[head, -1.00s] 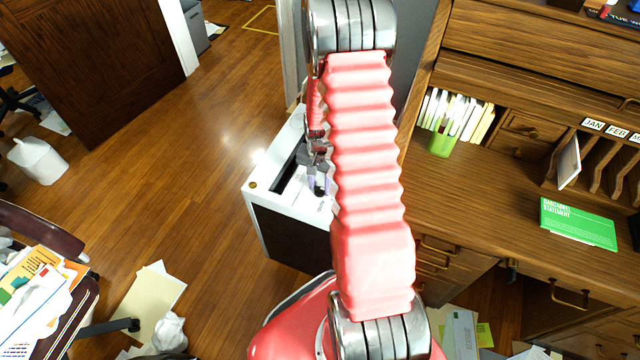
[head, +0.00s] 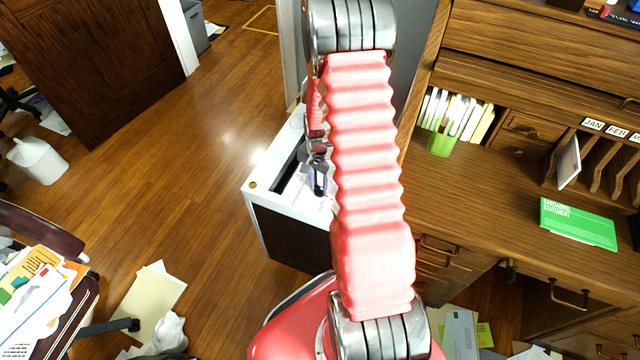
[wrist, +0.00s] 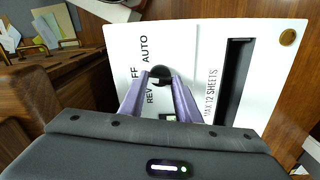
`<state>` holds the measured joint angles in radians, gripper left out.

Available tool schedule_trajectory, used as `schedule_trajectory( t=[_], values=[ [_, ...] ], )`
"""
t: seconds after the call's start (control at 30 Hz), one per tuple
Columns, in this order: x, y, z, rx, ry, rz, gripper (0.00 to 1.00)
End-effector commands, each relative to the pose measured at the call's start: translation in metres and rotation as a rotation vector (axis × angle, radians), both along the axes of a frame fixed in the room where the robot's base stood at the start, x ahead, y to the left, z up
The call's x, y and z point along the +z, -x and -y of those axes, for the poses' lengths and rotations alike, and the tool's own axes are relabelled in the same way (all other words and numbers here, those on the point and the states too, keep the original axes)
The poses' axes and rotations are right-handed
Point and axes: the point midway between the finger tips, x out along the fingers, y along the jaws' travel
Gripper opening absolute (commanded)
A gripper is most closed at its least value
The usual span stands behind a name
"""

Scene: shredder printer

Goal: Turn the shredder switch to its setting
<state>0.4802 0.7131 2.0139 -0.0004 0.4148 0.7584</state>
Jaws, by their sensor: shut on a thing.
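The shredder (head: 262,192) is a white-topped box with a dark front, standing on the floor left of the desk. In the wrist view its white top (wrist: 206,58) shows a dark slot, the words "MAX 12 SHEETS" and the switch labels "AUTO", a partly hidden "FF" and "REV". The dark round switch (wrist: 160,73) sits beside these labels. My gripper (wrist: 160,80) is shut on the switch, with a purple finger on each side of it. In the head view my gripper (head: 319,180) is partly hidden behind my arm. The switch's exact pointing is hard to tell.
The wooden desk (head: 470,210) stands close on the right, with a green pen cup (head: 440,143) and a green booklet (head: 578,223). A white bin (head: 38,160) and loose papers (head: 148,298) lie to the left. The floor between is mostly clear.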

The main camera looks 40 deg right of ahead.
Motion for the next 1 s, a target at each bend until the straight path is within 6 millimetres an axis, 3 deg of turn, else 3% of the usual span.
schedule_trajectory(
  t=[0.7, 1.0],
  values=[
    [0.0001, -0.0011, -0.0008, -0.643, 0.000, 0.002, 0.07],
    [0.0001, -0.0013, -0.0008, -0.814, 0.000, 0.002, 0.07]
  ],
)
